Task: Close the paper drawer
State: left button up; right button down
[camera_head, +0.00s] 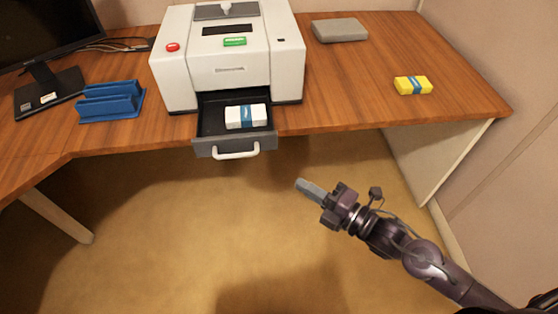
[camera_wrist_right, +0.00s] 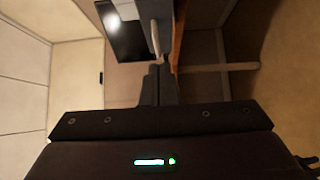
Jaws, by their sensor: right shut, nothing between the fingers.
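The paper drawer (camera_head: 210,148) is pulled out from the front of the white printer (camera_head: 175,75), over the desk's front edge. It has a pale bar handle (camera_head: 236,154) on its grey front. A white pack with a blue band (camera_head: 240,117) lies inside it. My right gripper (camera_head: 303,186) is shut and empty, in front of the desk, to the right of and apart from the drawer front. In the right wrist view the shut fingers (camera_wrist_right: 159,85) point towards the pale handle (camera_wrist_right: 155,37). My left gripper is not in view.
The wooden desk (camera_head: 460,105) bears a blue rack (camera_head: 110,103), a monitor (camera_head: 45,40), a grey box (camera_head: 340,29) and a yellow pack (camera_head: 413,85). A red button (camera_head: 172,47) and a green button (camera_head: 234,41) are on the printer. The floor before the drawer is clear.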

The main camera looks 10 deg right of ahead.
jog(key=x, duration=0.3)
jog(key=w+d+x, duration=0.1)
jog(key=x, duration=0.7)
jog(key=shift+w+d+p, duration=0.1)
jog(key=shift+w+p, duration=0.2)
jog(key=shift+w, duration=0.65)
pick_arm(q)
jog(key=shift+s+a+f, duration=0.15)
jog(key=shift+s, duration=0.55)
